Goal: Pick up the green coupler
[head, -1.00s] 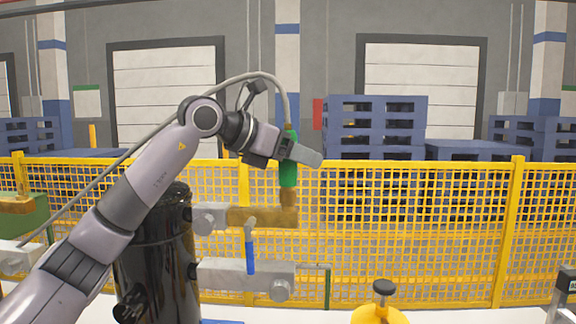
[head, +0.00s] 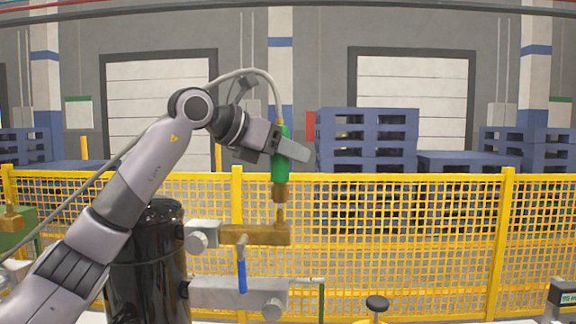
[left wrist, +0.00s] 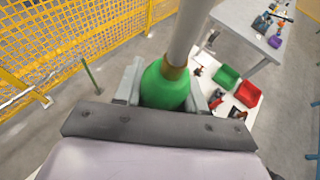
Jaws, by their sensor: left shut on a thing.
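The green coupler (head: 281,160) is upright in the head view, with a grey hose rising from its top and arching to the left. My left gripper (head: 285,150) is shut on it from the left side. Below the coupler is a brass fitting (head: 281,192) above a brass pipe (head: 262,235); in this view the coupler's lower end meets the fitting, and I cannot tell whether they are joined. In the left wrist view the coupler (left wrist: 165,86) sits between the two fingers, with the hose above it. My right gripper is not in view.
A black cylinder (head: 150,265) stands at the lower left, beside grey metal blocks and a blue-handled valve (head: 241,265). A yellow mesh fence (head: 400,240) runs behind, with blue pallets (head: 368,140) beyond. The left wrist view shows a table with red and green bins (left wrist: 227,76).

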